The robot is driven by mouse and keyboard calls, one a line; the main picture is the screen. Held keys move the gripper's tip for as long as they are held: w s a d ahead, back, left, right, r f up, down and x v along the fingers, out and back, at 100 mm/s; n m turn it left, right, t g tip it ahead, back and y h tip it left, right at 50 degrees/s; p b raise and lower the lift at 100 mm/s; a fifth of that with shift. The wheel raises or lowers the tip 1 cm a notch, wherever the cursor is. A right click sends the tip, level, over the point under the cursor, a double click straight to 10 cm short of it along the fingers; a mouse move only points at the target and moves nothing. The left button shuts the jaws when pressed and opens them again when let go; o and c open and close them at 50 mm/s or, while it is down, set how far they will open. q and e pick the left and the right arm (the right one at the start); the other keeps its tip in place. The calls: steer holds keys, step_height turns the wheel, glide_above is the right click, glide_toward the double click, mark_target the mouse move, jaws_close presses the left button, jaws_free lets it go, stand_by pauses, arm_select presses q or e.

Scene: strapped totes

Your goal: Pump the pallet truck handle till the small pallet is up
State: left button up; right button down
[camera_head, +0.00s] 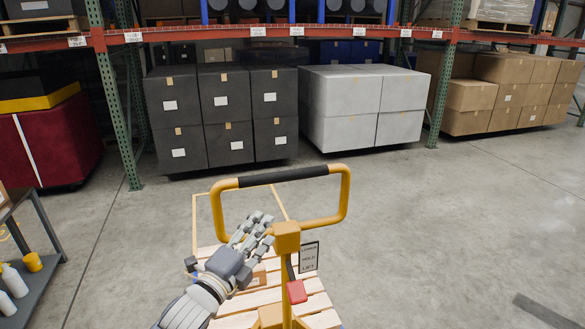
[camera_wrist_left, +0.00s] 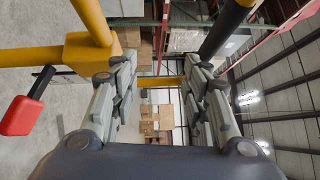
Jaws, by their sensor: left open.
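The yellow pallet truck handle (camera_head: 344,195) is a loop with a black grip (camera_head: 284,176) along its top bar. A yellow post with a red lever (camera_head: 297,291) and a small sign (camera_head: 309,257) stands below it. The wooden small pallet (camera_head: 262,302) lies behind and below, partly hidden; its height off the floor is unclear. My left gripper (camera_head: 262,224) is open and empty beside the post, near the loop's lower left. In the left wrist view its fingers (camera_wrist_left: 165,75) are spread, with yellow handle bars (camera_wrist_left: 92,18) and the red lever (camera_wrist_left: 22,115) close by. My right gripper is out of view.
Grey and white boxes (camera_head: 362,103) and brown cartons (camera_head: 520,88) stand under the orange rack beams (camera_head: 230,34) at the back. A dark red tote (camera_head: 62,140) and a cart with bottles (camera_head: 14,280) are at left.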

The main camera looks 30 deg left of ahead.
arm_select(q)
steer(key=m+t+h, duration=0.1)
steer(key=m+t, duration=0.1)
glide_toward(288, 177)
steer(key=r+v, duration=0.1)
steer(key=v, duration=0.2)
steer(key=p+x, duration=0.1)
steer(key=x, duration=0.2)
steer(key=p+x, duration=0.1)
steer(key=x, duration=0.3)
steer(key=f+p+x, duration=0.1)
steer(key=x, duration=0.3)
steer(key=shift+w+p, duration=0.1)
steer(key=shift+p, duration=0.25)
